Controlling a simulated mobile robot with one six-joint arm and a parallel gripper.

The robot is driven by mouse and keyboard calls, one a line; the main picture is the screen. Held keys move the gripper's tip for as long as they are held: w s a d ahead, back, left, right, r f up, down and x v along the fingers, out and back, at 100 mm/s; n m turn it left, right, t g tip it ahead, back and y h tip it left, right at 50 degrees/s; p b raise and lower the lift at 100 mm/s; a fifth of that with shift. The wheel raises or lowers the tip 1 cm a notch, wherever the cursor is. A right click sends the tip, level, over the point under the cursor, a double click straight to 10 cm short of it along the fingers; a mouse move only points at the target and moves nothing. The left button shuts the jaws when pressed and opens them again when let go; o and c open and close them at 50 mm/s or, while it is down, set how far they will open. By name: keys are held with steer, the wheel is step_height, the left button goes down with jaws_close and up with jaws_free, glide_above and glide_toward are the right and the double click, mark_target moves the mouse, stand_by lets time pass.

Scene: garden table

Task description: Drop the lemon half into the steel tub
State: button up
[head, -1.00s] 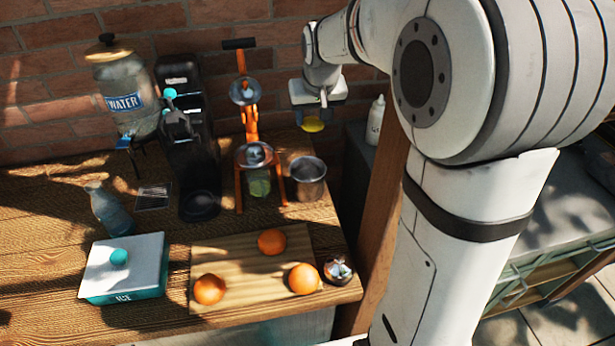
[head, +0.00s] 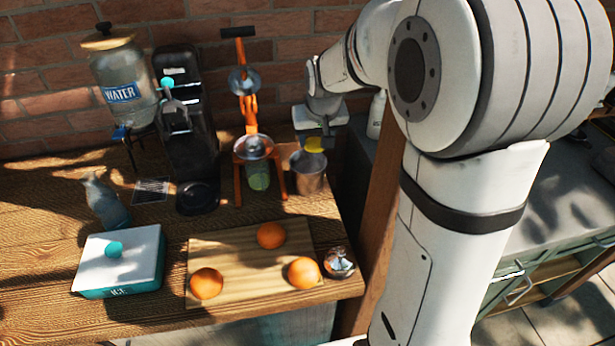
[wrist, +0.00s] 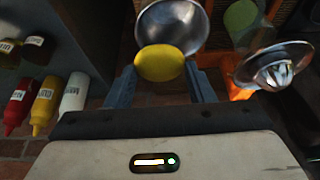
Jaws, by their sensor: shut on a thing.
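The lemon half (wrist: 160,63) is bright yellow and sits between the two fingers of my gripper (wrist: 162,80) in the wrist view. My gripper is shut on it. In the head view the lemon half (head: 315,145) shows under my gripper (head: 317,138), just above and slightly right of the steel tub. The steel tub (head: 309,176) stands upright near the table's right edge. In the wrist view the tub (wrist: 183,22) shows its hollow inside just beyond the lemon half. The tub's floor is partly hidden by the lemon.
An orange citrus press (head: 240,185) stands close left of the tub; its metal cone (wrist: 278,72) is right in the wrist view. A board (head: 240,287) with oranges lies in front. Several bottles (wrist: 43,105) are at left in the wrist view.

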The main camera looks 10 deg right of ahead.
steer(key=o, duration=1.1)
steer(key=shift+o, duration=0.2)
steer(key=v, duration=0.8)
steer(key=shift+b, duration=0.4)
steer(key=shift+f, duration=0.1)
